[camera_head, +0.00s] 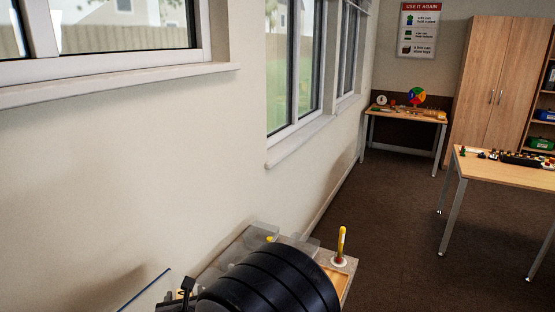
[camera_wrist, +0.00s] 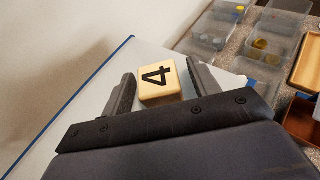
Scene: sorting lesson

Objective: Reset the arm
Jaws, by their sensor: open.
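Below the block is a pale board (camera_wrist: 75,105) with a blue edge. In the head view my dark arm fills the bottom middle and hides the gripper and the block.
Clear plastic bins (camera_wrist: 226,17) with small items stand right of the board, beside a wooden tray (camera_wrist: 306,65). A yellow post (camera_head: 341,243) stands at the counter's end. A far table (camera_head: 508,172) holds small items. Brown floor (camera_head: 385,215) is open between.

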